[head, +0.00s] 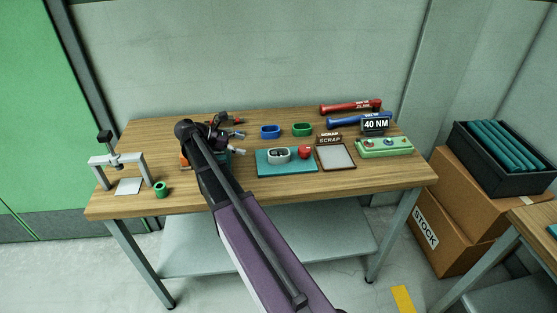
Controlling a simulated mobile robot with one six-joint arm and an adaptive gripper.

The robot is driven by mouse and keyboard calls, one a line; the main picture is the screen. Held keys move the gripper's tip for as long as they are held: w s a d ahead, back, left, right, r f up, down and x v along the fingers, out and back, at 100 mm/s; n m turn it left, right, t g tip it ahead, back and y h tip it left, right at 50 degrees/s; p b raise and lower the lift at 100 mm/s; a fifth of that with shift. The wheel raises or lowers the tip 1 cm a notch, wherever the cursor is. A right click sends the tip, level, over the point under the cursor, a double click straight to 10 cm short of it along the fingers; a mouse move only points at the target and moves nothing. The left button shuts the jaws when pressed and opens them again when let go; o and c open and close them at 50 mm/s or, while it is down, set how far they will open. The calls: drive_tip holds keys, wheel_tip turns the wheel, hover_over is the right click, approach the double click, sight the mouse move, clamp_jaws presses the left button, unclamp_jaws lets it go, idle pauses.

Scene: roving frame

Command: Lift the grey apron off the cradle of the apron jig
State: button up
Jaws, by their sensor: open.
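I cannot make out the grey apron or the cradle of the apron jig for sure. An orange part (184,161) and a teal part (230,152) show at either side of my arm on the left half of the bench, and my arm hides what lies between them. My gripper (239,128) appears small and dark beside my wrist, above the bench. It is open, and I see nothing held in it. A grey oval piece (279,155) lies on a teal mat (288,170) to the right, beside a red rounded piece (305,152).
A grey press frame (146,167) and a green ring (161,189) stand at the bench's left.

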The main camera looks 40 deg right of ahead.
sight(276, 152)
drive_tip(key=shift+d+r, duration=0.1)
idle(0.3)
drive_tip(key=shift+b+x, duration=1.6)
drive_tip(key=shift+x, duration=2.6)
drive_tip(key=b+x, duration=0.1)
drive_tip(key=x, duration=0.3)
drive_tip(key=shift+s+b, duration=0.15)
drive_tip(key=shift+b, duration=0.25)
drive_tip(key=shift+s+d+f, duration=0.25)
drive_tip(key=shift+d, duration=0.35)
drive_tip(key=c, duration=1)
